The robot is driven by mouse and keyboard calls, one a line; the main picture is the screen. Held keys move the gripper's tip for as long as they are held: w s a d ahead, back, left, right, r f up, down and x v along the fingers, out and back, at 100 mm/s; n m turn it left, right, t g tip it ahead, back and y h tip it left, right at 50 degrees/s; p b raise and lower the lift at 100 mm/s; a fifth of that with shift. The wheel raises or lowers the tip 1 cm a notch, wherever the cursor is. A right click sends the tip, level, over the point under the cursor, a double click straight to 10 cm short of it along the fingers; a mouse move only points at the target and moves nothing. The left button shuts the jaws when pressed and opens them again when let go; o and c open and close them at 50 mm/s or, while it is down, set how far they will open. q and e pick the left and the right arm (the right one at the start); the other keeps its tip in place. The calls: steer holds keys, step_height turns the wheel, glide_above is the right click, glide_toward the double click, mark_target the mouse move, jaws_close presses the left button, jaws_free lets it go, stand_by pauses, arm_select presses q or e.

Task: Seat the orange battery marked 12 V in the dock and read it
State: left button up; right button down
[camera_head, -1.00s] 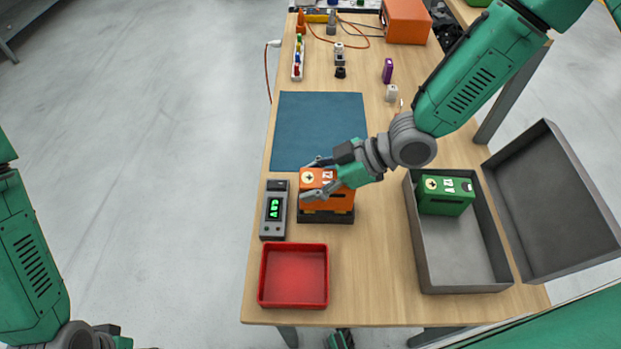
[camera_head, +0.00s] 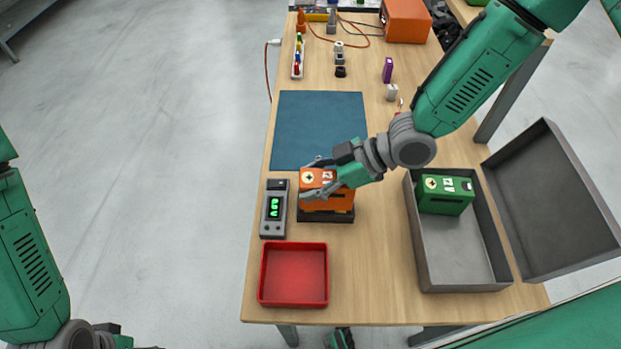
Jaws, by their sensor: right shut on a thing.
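The orange battery (camera_head: 318,201) sits upright at the black dock (camera_head: 326,216) on the table. Its top shows a round plus mark and a white label, part covered by my fingers. My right gripper (camera_head: 309,179) is shut on the battery, with its fingers across the upper part. The battery's base meets the dock with no clear gap visible, though full seating cannot be told. A grey meter (camera_head: 273,209) with lit green characters lies left of the dock; its reading is too small to be sure of. My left gripper (camera_head: 122,342) shows only in part at the bottom edge.
A red tray (camera_head: 294,304) is in front of the dock. A grey box (camera_head: 465,289) at the right holds a green battery (camera_head: 446,195), its lid (camera_head: 556,206) open beside it. A blue mat (camera_head: 320,130) lies behind, clear of objects.

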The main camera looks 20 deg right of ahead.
steer(key=shift+f+b, duration=1.2)
steer(key=shift+f, duration=0.6)
steer(key=c, duration=0.8)
jaws_free()
steer(key=shift+o, duration=0.2)
steer(key=shift+f, duration=0.1)
steer(key=shift+d, duration=0.15)
steer(key=v, duration=1)
steer(key=shift+d+r, duration=0.15)
steer(key=shift+r, duration=0.15)
steer(key=shift+s+d+r, duration=0.2)
steer(key=shift+d+r, duration=0.15)
steer(key=shift+d, duration=0.1)
steer(key=shift+r, duration=0.1)
